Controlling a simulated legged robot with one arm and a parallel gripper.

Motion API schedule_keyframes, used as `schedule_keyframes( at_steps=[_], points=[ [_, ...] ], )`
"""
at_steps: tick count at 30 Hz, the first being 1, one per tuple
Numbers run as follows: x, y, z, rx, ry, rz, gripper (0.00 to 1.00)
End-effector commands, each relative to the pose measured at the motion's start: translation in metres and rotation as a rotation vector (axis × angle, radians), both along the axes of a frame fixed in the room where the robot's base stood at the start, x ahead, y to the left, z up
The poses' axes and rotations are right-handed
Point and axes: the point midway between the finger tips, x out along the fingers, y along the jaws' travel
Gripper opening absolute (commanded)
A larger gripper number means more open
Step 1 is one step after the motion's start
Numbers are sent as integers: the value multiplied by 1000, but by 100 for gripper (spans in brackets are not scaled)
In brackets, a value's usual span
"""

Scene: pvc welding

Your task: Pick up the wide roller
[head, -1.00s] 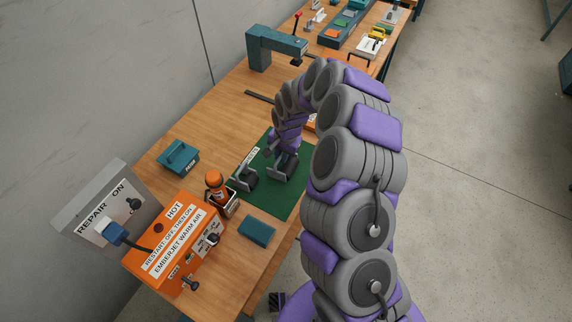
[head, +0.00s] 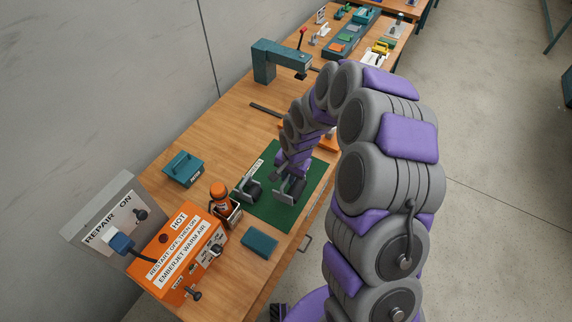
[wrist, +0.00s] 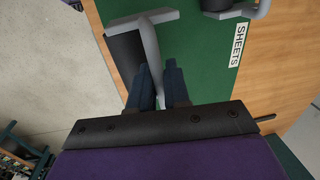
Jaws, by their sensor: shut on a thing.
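The wide roller, a black cylinder on a grey frame, is under my gripper in the head view (head: 290,188). In the wrist view, its black cylinder (wrist: 124,54) and grey frame lie at and ahead of the fingers. My gripper (wrist: 161,80) is shut on the roller's grey frame, which passes between the two dark fingers; it shows at the arm's end in the head view (head: 296,171). A second roller (head: 251,190) lies to the left on the green mat (head: 285,217). I cannot tell whether the held roller touches the mat.
A white "SHEETS" label (wrist: 238,45) is on the mat. An orange warm-air unit (head: 178,262), an orange hot-air tool (head: 219,194), a blue block (head: 259,243) and a teal box (head: 183,168) stand on the wooden bench. A teal press (head: 278,60) stands farther back.

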Motion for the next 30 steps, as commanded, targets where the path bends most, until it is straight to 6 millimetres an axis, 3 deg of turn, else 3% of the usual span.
schedule_keyframes(
  at_steps=[9,15,30],
  points=[
    [-61,-9,7,-3,1,1,0],
    [-84,-12,9,0,0,-1,0],
    [-95,-13,9,0,-1,-1,0]
  ],
)
